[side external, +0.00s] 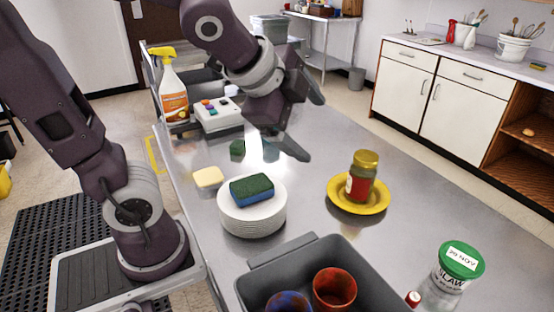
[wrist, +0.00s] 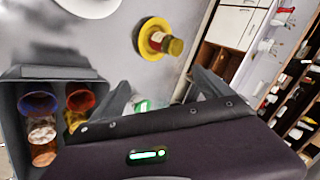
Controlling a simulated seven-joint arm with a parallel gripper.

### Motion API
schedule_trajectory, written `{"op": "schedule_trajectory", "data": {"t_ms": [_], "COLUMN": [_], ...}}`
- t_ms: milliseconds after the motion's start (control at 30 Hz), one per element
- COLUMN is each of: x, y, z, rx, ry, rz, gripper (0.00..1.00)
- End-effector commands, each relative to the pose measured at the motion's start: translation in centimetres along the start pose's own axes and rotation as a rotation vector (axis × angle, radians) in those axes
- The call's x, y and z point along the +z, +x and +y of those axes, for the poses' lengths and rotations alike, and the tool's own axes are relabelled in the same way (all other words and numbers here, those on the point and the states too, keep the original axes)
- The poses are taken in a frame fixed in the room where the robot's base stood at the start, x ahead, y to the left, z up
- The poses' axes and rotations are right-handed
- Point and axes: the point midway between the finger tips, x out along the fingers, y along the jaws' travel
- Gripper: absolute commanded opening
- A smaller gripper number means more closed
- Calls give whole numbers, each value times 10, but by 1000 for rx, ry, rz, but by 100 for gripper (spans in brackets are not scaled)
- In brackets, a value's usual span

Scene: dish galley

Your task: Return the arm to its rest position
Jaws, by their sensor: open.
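My gripper (side external: 303,125) is raised above the steel counter (side external: 310,240), its two fingers spread apart with nothing between them. In the wrist view my gripper (wrist: 165,98) is also open and empty. Near the front, a green-and-blue sponge (side external: 252,189) lies on a stack of white plates (side external: 252,222). A jar with a gold lid (side external: 362,176) stands on a yellow plate (side external: 345,204) to the right; both show in the wrist view, the jar (wrist: 165,41) on the plate (wrist: 143,37).
A grey bin (side external: 280,262) holds red and blue cups (side external: 334,288) at the front. A green-lidded slaw tub (side external: 452,268) stands at right. A spray bottle (side external: 172,95) and white button box (side external: 217,115) stand at the back left. A pale yellow block (side external: 208,178) lies beside the plates.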

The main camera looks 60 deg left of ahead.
Motion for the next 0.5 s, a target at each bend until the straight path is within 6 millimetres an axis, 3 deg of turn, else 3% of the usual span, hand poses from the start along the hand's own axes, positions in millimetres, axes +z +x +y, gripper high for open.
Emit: {"op": "schedule_trajectory", "data": {"t_ms": [33,100,200,300,500], "x": [25,50,64,67,67], "y": [-23,-46,-65,-72,-72], "z": [22,58,94,108,108], "rx": [36,111,190,225,226], "ry": [-263,-602,-892,-997,-1003], "rz": [-35,-84,-128,-147,-149], "gripper": [89,89,89,89,89]}}
